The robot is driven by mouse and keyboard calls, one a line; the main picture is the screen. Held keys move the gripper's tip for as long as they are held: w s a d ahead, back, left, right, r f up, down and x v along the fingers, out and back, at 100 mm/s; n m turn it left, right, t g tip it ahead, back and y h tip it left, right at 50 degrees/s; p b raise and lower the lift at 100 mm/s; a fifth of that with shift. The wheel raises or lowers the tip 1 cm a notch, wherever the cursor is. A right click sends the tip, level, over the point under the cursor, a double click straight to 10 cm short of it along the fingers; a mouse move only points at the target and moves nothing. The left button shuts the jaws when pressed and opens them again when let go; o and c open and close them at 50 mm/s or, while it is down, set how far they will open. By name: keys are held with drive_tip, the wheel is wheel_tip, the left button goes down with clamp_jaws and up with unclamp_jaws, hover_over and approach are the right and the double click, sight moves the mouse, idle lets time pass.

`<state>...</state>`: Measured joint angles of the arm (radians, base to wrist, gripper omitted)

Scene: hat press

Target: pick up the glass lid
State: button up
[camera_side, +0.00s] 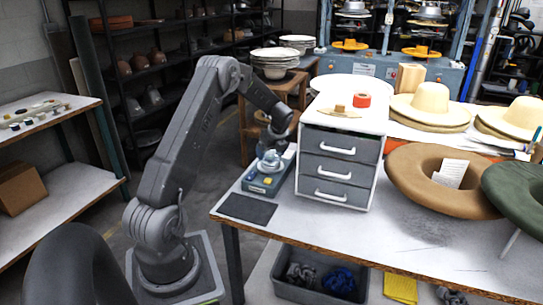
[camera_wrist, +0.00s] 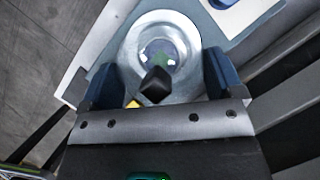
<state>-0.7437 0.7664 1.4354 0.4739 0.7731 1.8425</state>
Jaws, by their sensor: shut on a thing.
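The glass lid (camera_wrist: 138,48) is a round, clear disc with a dark knob (camera_wrist: 155,86) in the wrist view. The blue fingers of my gripper (camera_wrist: 160,78) stand on either side of it, shut on the lid. In the side view my gripper (camera_side: 273,146) is low over a blue-grey device (camera_side: 262,187) on the table, with the lid (camera_side: 270,162) small and partly hidden at its tip. I cannot tell whether the lid still touches the device.
A dark mat (camera_side: 246,209) lies in front of the device. A white drawer unit (camera_side: 341,168) stands close to its right. Felt hats (camera_side: 435,185) and pale hats (camera_side: 431,101) fill the table's right.

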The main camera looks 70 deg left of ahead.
wheel_tip(320, 180, up, 2)
drive_tip(key=shift+r, duration=0.15)
drive_tip(key=s+a+r, duration=0.3)
drive_tip(key=s+r, duration=0.3)
drive_tip(key=s, duration=0.5)
drive_tip(key=s+d+f, duration=0.1)
drive_tip(key=d+f, duration=0.2)
drive_tip(key=d, duration=0.2)
drive_tip(key=s+d+f, duration=0.2)
drive_tip(key=d+f, duration=0.2)
drive_tip(key=d, duration=0.1)
drive_tip(key=s+d+f, duration=0.2)
drive_tip(key=d+f, duration=0.1)
drive_tip(key=d, duration=0.2)
drive_tip(key=shift+f, duration=0.2)
drive_tip(key=shift+a+f, duration=0.1)
drive_tip(key=shift+f, duration=2.2)
drive_tip(key=shift+f, duration=0.1)
drive_tip(key=o, duration=0.7)
